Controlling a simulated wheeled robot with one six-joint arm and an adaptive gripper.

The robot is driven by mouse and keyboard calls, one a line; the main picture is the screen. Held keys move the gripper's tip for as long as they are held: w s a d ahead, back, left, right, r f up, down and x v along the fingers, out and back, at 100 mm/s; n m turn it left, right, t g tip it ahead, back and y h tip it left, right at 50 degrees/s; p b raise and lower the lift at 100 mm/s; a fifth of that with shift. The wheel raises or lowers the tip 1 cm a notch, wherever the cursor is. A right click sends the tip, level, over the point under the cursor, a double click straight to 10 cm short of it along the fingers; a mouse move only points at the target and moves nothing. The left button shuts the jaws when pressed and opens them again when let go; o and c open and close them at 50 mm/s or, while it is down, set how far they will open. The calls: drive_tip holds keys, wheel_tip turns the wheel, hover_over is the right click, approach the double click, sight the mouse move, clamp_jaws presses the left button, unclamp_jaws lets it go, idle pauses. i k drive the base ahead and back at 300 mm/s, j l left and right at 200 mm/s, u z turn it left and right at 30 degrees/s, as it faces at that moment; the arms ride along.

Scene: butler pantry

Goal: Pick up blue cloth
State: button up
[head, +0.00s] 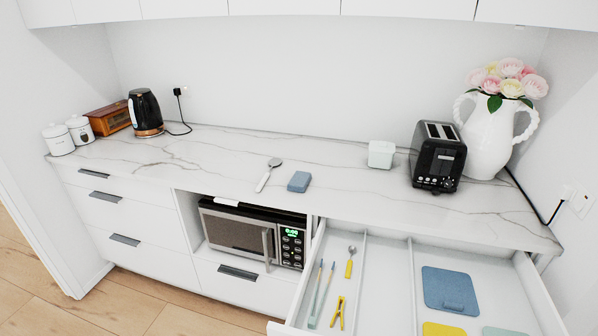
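A small blue block-like piece (299,181), possibly a folded cloth or a sponge, lies on the marble counter near its front edge. A larger flat blue square (449,285) with rounded corners and a small raised oval part lies in the right section of the open drawer. Both are blue, and I cannot tell for certain which is the cloth. My gripper is not in view.
The open drawer (399,290) juts out at the lower right, holding several utensils, a yellow piece and a green piece. A spoon (268,174), white box (381,154), toaster (438,157), flower vase (489,135) and kettle (145,112) stand or lie on the counter (225,155). A microwave (250,232) sits below.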

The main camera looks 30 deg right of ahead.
sight(299, 182)
drive_tip(key=i+j+z, duration=0.4)
drive_tip(key=j, duration=0.25)
drive_tip(key=i+j+z, duration=0.2)
drive_tip(key=j+z, duration=0.25)
drive_tip(key=j, duration=0.25)
drive_tip(key=i+j+z, duration=0.2)
drive_tip(key=j, duration=0.2)
drive_tip(key=k, duration=0.1)
